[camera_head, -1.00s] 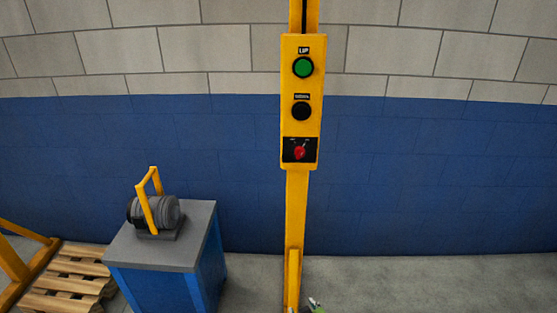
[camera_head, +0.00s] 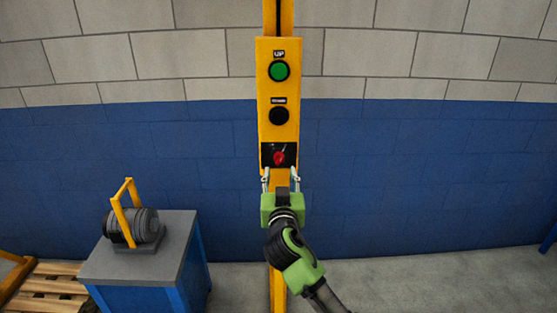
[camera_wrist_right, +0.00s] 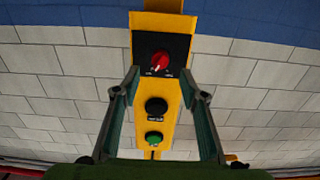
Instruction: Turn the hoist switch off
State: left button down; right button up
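The hoist switch is a red rotary knob (camera_head: 279,158) on a black plate at the bottom of a yellow control panel (camera_head: 264,85). The knob also shows in the right wrist view (camera_wrist_right: 159,62), between and beyond the fingers. My right gripper (camera_head: 280,177) is just below the switch in the head view, its two fingers spread to either side. In the right wrist view the gripper (camera_wrist_right: 160,80) is open and empty, with no finger visibly touching the knob. My left gripper is not in view.
Above the switch are a black button (camera_head: 279,115) and a green UP button (camera_head: 279,71). A yellow post carries the panel. A blue cabinet (camera_head: 140,262) with a grey motor (camera_head: 146,224) stands at left, beside a wooden pallet (camera_head: 45,290). Floor to the right is clear.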

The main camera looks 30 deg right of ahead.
aim_at(279, 162)
jog(key=p+x, duration=0.1)
jog(key=x, duration=0.6)
jog(key=c, duration=1.1)
